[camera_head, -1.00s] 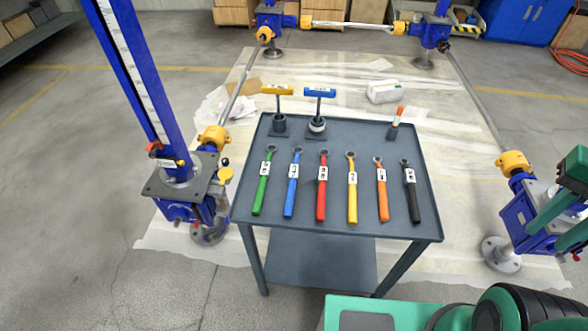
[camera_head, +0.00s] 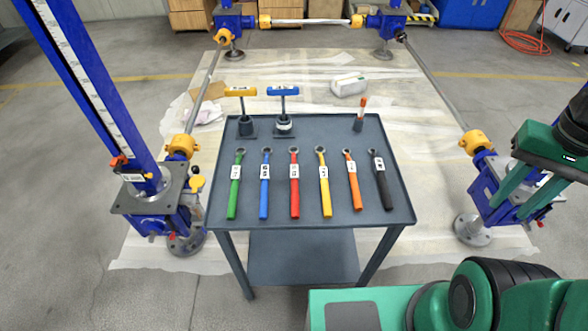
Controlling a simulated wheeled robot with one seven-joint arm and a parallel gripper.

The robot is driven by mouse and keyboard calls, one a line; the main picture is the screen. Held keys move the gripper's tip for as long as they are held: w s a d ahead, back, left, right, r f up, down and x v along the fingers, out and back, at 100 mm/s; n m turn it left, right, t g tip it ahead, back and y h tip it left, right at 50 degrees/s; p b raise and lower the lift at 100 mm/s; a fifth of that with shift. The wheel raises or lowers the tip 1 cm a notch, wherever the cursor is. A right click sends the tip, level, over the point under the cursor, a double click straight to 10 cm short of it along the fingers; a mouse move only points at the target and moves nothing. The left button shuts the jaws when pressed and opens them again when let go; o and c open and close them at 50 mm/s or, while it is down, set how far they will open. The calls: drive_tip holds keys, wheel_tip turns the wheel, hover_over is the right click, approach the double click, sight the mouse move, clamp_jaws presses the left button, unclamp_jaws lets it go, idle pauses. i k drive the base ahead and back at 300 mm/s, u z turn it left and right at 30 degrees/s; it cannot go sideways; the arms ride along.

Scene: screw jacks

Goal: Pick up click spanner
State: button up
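Several ring-ended spanners lie side by side on the top of a grey cart (camera_head: 222,208): green (camera_head: 235,190), blue (camera_head: 264,190), red (camera_head: 295,192), yellow (camera_head: 325,190), orange (camera_head: 353,185) and black (camera_head: 382,187). Each has a white label too small to read, so I cannot tell which one is the click spanner. My green gripper (camera_head: 502,208) is at the right edge, off the cart's right side and apart from all the spanners. Its two fingers are spread with nothing between them.
A yellow T-handle tool (camera_head: 241,92), a blue T-handle tool (camera_head: 283,91) and an orange-tipped tool (camera_head: 361,112) stand along the cart's back. A blue screw jack (camera_head: 150,205) is left of the cart; another (camera_head: 490,190) stands behind my gripper.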

sight(236, 174)
drive_tip(key=u, duration=0.5)
drive_tip(key=k, duration=0.55)
drive_tip(key=u, duration=1.2)
drive_tip(key=i, duration=1)
drive_tip(key=z, duration=0.05)
